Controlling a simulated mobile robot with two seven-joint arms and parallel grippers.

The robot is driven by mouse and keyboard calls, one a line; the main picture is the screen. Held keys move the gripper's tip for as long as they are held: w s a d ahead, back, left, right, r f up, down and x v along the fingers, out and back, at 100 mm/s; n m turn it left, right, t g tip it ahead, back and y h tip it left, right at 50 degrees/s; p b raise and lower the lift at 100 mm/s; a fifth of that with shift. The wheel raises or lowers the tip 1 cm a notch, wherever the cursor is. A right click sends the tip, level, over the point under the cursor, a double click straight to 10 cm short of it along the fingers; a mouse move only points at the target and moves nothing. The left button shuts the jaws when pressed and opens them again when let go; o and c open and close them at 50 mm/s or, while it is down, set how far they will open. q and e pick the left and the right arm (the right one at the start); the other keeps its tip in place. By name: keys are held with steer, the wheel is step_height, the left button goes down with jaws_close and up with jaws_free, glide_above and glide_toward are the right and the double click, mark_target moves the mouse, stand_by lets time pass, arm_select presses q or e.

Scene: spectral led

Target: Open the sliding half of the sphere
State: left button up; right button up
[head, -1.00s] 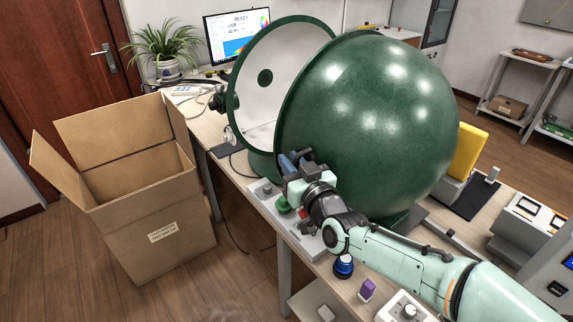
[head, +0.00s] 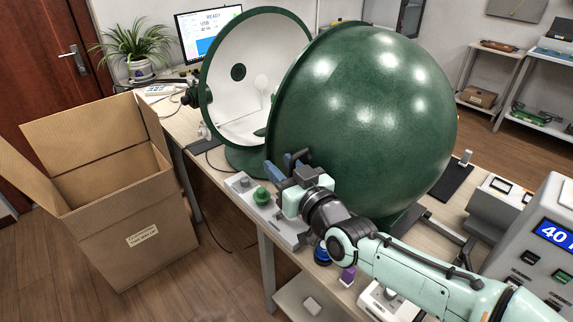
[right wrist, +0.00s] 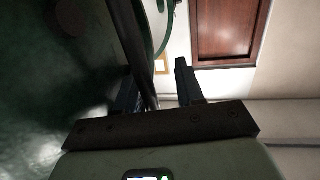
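The sliding half of the sphere (head: 365,110) is a big dark green dome on the bench, standing apart from the fixed half (head: 225,85), whose white inside shows through the gap. My right gripper (head: 283,168) is at the lower left rim of the sliding half. In the right wrist view, the fingers of my right gripper (right wrist: 157,92) stand apart, with a dark upright edge (right wrist: 133,45) between them. That edge lies close to the left finger, with a gap to the right finger. Whether the left finger touches it is unclear. My left gripper is out of view.
An open cardboard box (head: 120,205) stands on the floor at the left. A green-knobbed grey device (head: 262,200) lies below my right gripper. A plant (head: 138,50) and a monitor (head: 210,33) are at the back. A grey instrument (head: 535,250) stands at the right.

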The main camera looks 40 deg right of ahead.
steer(key=shift+d+r, duration=0.15)
steer(key=shift+s, duration=0.1)
steer(key=shift+s, duration=0.15)
steer(key=s+a, duration=0.1)
steer(key=s, duration=1.2)
steer(key=shift+a, duration=0.3)
steer(key=shift+w, duration=0.15)
